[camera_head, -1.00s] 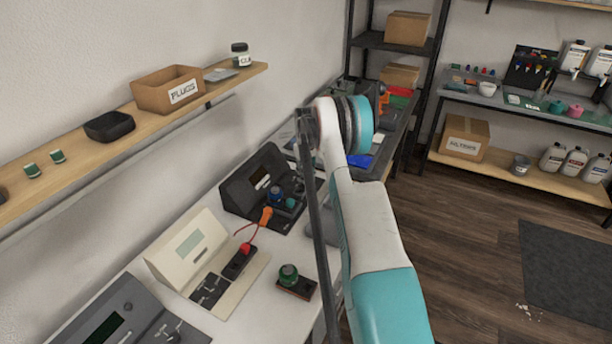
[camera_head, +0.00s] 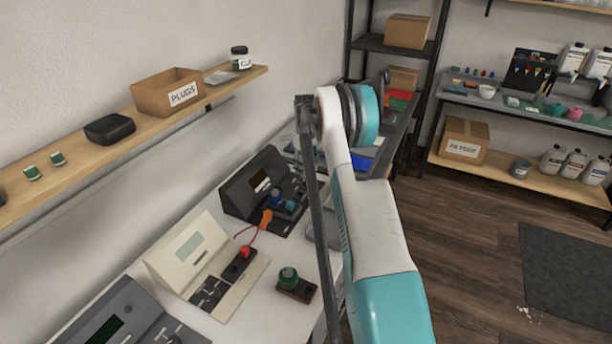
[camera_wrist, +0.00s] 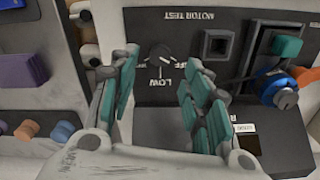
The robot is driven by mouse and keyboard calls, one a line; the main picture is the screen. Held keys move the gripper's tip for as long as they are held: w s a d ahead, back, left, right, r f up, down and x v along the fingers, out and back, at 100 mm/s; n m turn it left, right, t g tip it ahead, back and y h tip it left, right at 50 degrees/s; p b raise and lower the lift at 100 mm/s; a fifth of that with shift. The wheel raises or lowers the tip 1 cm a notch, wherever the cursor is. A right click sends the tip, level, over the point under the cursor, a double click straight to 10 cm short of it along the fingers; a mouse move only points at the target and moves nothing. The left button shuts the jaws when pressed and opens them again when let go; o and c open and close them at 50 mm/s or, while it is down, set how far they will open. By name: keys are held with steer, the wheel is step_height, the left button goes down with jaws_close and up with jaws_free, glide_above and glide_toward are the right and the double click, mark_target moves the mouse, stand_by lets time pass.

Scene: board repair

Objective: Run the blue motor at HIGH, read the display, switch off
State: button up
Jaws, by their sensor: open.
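The dark motor test console (camera_head: 238,193) stands on the bench against the wall, and its panel (camera_wrist: 160,128) fills much of the wrist view. The blue motor (camera_head: 275,196) sits on its right part and shows at right in the wrist view (camera_wrist: 272,86), with an orange part beside it. LOW is printed below the knob; a finger partly covers other lettering. I cannot tell the knob's setting or read the display. My arm hides the gripper in the head view.
A cream console (camera_head: 190,250) with a red plug (camera_head: 245,252) and a grey console (camera_head: 105,318) stand nearer on the bench. A green-topped motor (camera_head: 288,278) lies at the bench's front. A wall shelf (camera_head: 85,165) holds a PLUGS box (camera_head: 165,92).

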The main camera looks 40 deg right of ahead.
mark_target(306, 180)
step_height(306, 180, up, 6)
steer(key=shift+r, duration=0.15)
stand_by(0.6)
